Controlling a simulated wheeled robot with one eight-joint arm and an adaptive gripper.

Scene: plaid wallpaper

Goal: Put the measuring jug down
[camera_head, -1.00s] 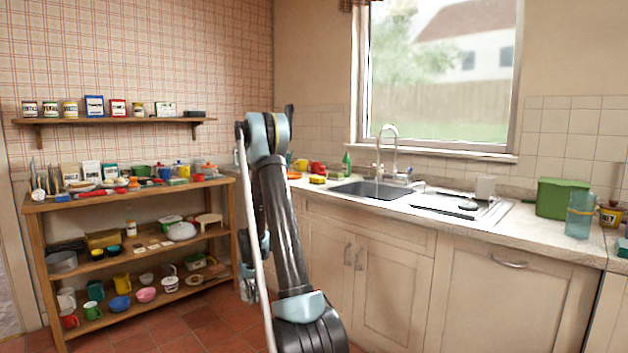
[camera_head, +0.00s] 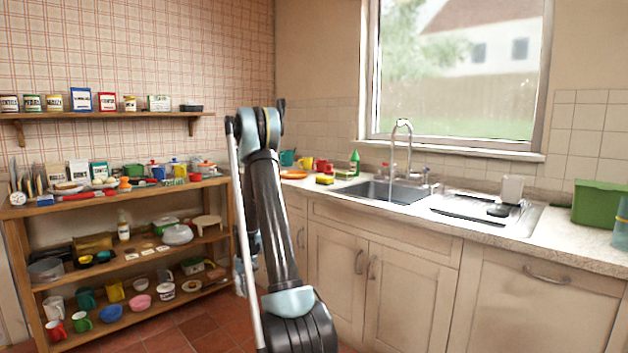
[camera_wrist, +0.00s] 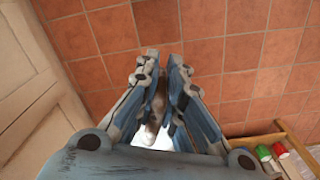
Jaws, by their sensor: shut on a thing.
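In the wrist view my gripper (camera_wrist: 164,58) points down over the red tile floor, its two blue fingers close together. Between them is a pale, greyish-white thing (camera_wrist: 158,108), mostly hidden by the fingers and the gripper body; it appears to be the held measuring jug, but its shape cannot be made out. In the head view my arm hangs in front of the corner between the shelf unit and the sink counter, and it hides most of my gripper and the held thing.
The crowded wooden shelf unit (camera_head: 222,181) stands left, with mugs and bowls low down. The counter (camera_head: 578,246) on the right holds a sink (camera_head: 385,192), a green box (camera_head: 598,203) and a white cup (camera_head: 511,188). Bare counter lies before the green box. Floor tiles (camera_wrist: 225,55) are clear.

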